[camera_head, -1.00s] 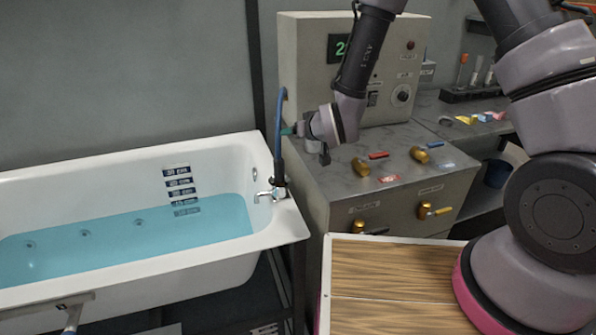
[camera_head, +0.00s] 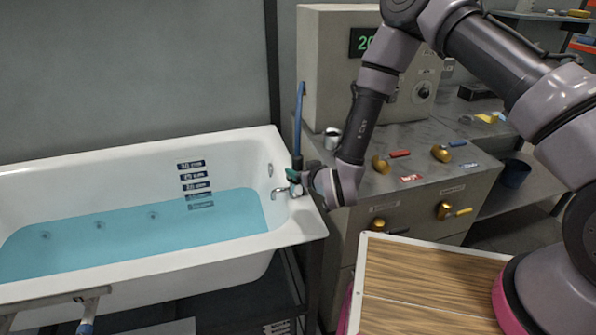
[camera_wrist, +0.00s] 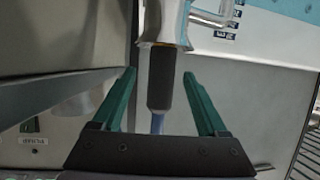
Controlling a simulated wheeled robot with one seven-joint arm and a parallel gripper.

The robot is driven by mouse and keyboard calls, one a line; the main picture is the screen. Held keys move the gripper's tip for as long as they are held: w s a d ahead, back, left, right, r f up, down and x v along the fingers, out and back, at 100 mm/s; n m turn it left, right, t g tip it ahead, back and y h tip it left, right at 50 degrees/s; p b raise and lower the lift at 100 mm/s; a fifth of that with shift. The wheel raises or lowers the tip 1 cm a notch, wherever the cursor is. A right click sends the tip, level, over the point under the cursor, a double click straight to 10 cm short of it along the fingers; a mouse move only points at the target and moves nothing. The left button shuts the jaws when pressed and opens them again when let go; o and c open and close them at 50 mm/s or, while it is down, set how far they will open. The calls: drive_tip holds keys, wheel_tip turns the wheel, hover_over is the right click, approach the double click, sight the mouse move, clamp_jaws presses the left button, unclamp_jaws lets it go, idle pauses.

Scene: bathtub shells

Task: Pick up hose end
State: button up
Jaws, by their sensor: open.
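A blue hose (camera_head: 299,120) stands upright at the tub's right end, and its dark end (camera_head: 297,162) sits by the tap. In the wrist view the dark hose end (camera_wrist: 161,80) lies between my two green fingers, with gaps on both sides. A little blue hose (camera_wrist: 158,123) shows below it, toward the palm. The chrome tap (camera_head: 283,191) is right beside it; it also shows at the top of the wrist view (camera_wrist: 168,22). My gripper (camera_head: 292,175) is open around the hose end; its fingers (camera_wrist: 159,77) appear not to touch it.
The white bathtub (camera_head: 150,262) holds blue water (camera_head: 130,225). A grey control box (camera_head: 335,70) and a metal cup (camera_head: 332,138) stand on the counter (camera_head: 355,190) behind my gripper. A wooden-topped surface (camera_head: 425,285) is in front.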

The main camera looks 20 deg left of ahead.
sight(294, 165)
drive_tip(key=x, duration=0.5)
drive_tip(key=shift+a+r, duration=0.15)
drive_tip(key=shift+r, duration=0.05)
clamp_jaws()
drive_tip(key=shift+r, duration=0.1)
